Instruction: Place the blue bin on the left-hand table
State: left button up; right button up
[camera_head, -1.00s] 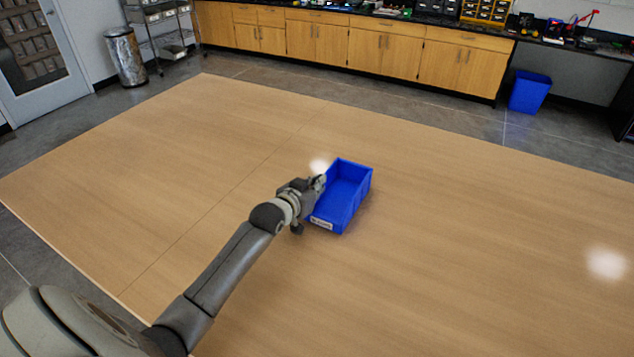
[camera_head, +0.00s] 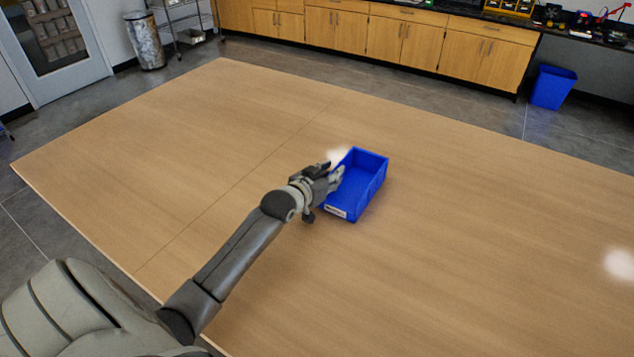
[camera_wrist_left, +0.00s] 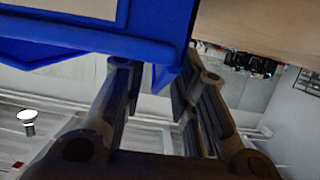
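The blue bin (camera_head: 366,190) is an open box with a pale label on its near end. In the head view it appears to sit upright on the wooden table (camera_head: 240,130); I cannot tell whether it touches the top. My left gripper (camera_head: 330,178) is at the bin's left wall. In the left wrist view the bin (camera_wrist_left: 150,25) fills the upper left. There the fingers of my left gripper (camera_wrist_left: 152,68) come together at the bin's edge, with a blue part between them, and look closed on it. My right gripper is not in view.
The table top is otherwise bare, with wide free room left and right of the bin. Wooden cabinets (camera_head: 400,38), a blue waste bin (camera_head: 552,88) on the floor and a metal trash can (camera_head: 144,41) stand beyond it.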

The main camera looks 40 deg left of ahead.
pick_arm(q)
jog(key=b+v, duration=0.1)
jog(key=v, duration=1)
dwell(0.3)
